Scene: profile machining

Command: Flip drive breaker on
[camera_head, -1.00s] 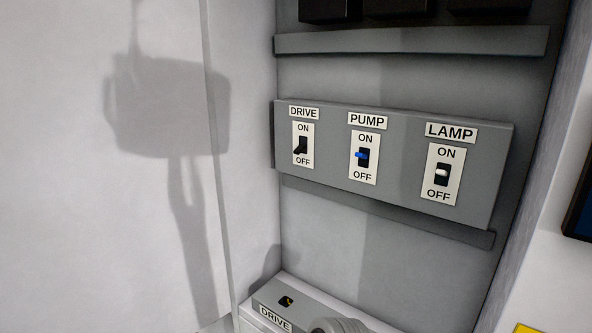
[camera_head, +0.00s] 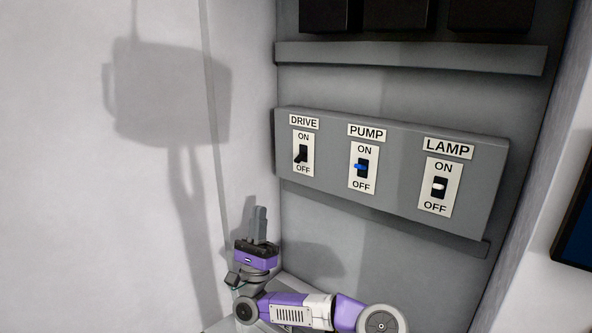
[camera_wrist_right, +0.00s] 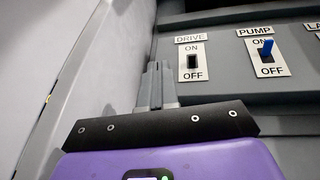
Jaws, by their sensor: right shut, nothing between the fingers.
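The drive breaker (camera_head: 301,155) is a black switch on a white ON/OFF plate at the left of the grey breaker panel. Its lever slants toward OFF in the head view; in the wrist view the black switch (camera_wrist_right: 192,62) shows, but its lever's tilt is hard to read. My right gripper (camera_head: 260,210) points upward with fingers shut and empty, below and left of the drive breaker. In the wrist view its fingertips (camera_wrist_right: 157,68) stand just left of the drive plate, apparently apart from the switch. My left gripper is not in view.
The pump breaker (camera_head: 361,167) with a blue lever and the lamp breaker (camera_head: 439,187) with a white lever sit to the right on the same panel (camera_head: 400,150). A grey ledge (camera_head: 420,60) runs above. The cabinet's pale side wall (camera_head: 240,130) is close on the left.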

